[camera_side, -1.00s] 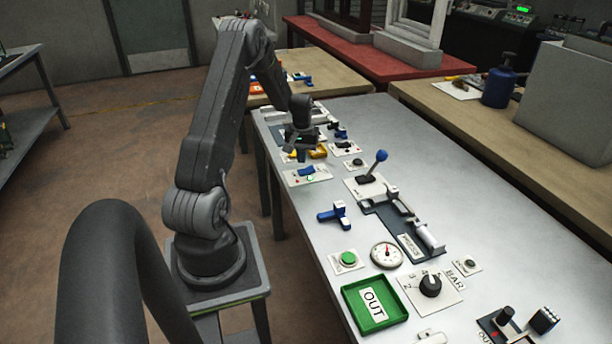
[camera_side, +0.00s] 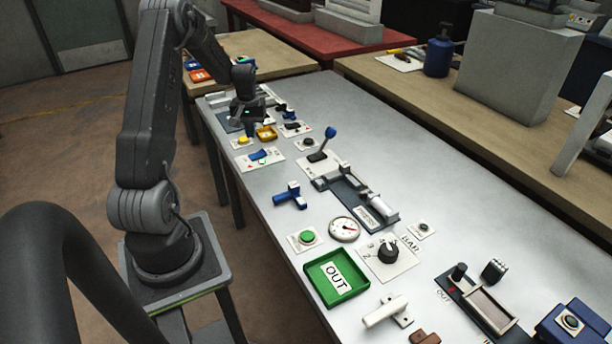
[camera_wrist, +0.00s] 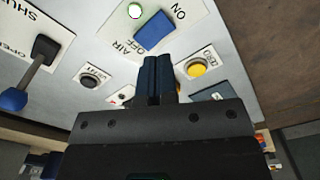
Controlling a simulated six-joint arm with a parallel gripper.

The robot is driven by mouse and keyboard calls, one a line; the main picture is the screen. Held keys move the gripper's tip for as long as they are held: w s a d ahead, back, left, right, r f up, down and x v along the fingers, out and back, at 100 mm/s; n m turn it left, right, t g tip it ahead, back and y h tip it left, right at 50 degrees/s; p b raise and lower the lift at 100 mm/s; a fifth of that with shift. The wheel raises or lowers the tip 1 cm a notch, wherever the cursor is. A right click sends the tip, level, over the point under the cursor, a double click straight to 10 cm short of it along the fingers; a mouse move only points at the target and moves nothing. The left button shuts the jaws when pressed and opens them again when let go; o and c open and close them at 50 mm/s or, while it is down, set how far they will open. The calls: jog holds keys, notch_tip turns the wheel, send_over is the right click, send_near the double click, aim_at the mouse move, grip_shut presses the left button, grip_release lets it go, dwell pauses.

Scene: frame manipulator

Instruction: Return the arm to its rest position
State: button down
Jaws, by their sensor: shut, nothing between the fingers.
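My gripper (camera_side: 249,132) hangs over the far left end of the grey bench in the side view, near the AIR panel. In the wrist view its two dark blue fingers (camera_wrist: 158,65) are pressed together with nothing between them. They point toward the blue AIR switch (camera_wrist: 155,33), which also shows in the side view (camera_side: 258,155). The fingers appear to be above the panels, but I cannot tell the exact gap. Part of the bench behind the gripper is hidden.
A blue-knobbed lever (camera_side: 322,146) stands up right of the gripper; its knob shows in the wrist view (camera_wrist: 13,100). A press (camera_side: 365,203), a blue handle (camera_side: 290,196), a gauge (camera_side: 344,229) and a green OUT tray (camera_side: 352,290) lie nearer.

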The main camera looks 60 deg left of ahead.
jog(key=w+d+r+m+t+y, duration=0.1)
jog(key=w+d+r+m, duration=0.15)
jog(key=d+r, duration=0.65)
jog(key=w+d+r+m+t, duration=0.1)
jog(key=w+d+r+m, duration=0.15)
jog(key=d+r, duration=0.65)
jog(key=s+d+r+m+t, duration=0.1)
jog(key=s+d+m, duration=0.2)
jog(key=s+d, duration=0.4)
jog(key=s+d+r+m+t+h, duration=0.1)
jog(key=s+d+m, duration=0.3)
jog(key=s+d, duration=0.4)
jog(key=d+r+t, duration=0.1)
jog(key=d, duration=0.6)
jog(key=shift+d+r+t, duration=0.25)
jog(key=shift+d+t, duration=0.05)
jog(key=shift+d, duration=0.1)
